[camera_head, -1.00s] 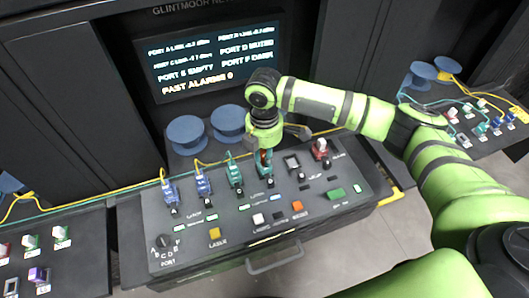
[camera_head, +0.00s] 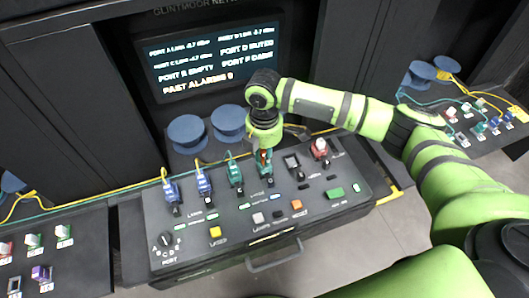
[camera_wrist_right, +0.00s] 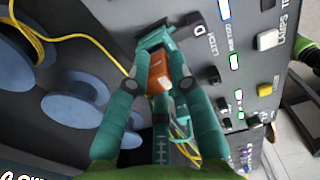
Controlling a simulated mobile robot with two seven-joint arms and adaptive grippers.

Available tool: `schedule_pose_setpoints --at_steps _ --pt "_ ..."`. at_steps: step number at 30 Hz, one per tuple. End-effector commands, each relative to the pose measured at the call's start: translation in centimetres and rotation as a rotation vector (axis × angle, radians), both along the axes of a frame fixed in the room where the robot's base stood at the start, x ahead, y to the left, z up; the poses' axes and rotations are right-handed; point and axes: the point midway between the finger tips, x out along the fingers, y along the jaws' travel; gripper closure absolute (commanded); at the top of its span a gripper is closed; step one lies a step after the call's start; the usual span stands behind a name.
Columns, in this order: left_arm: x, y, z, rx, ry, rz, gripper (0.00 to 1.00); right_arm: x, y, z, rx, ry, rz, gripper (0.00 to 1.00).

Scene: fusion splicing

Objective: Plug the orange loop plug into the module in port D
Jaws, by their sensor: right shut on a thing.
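My right gripper (camera_head: 264,158) points down at the port D position of the console. In the right wrist view its teal fingers (camera_wrist_right: 157,90) are shut on the orange loop plug (camera_wrist_right: 158,72). The plug's front end meets the teal module (camera_wrist_right: 155,38) beside the letter D. I cannot tell how deep the plug sits in it. In the head view the fingers mostly hide the plug and module. My left gripper is not in view.
A port knob (camera_head: 165,240) sits front left. The screen (camera_head: 215,60) reads port D muted.

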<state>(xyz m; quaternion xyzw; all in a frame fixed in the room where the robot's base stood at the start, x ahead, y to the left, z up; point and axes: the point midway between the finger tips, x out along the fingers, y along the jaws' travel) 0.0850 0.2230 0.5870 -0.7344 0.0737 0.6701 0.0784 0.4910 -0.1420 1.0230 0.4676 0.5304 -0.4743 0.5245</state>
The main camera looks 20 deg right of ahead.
Motion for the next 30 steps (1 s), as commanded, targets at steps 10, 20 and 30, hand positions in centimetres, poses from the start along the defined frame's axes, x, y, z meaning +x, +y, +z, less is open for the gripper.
schedule_pose_setpoints --at_steps 10,20,30 --pt "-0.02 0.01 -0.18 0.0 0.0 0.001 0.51 -0.03 0.03 -0.64 0.001 0.001 0.001 1.0" --pt "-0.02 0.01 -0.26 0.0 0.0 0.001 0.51 -0.02 0.04 -0.99 0.001 0.0 0.001 0.74" --pt "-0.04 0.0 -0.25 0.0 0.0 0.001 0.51 0.0 0.01 -0.98 0.0 0.0 0.0 0.51"
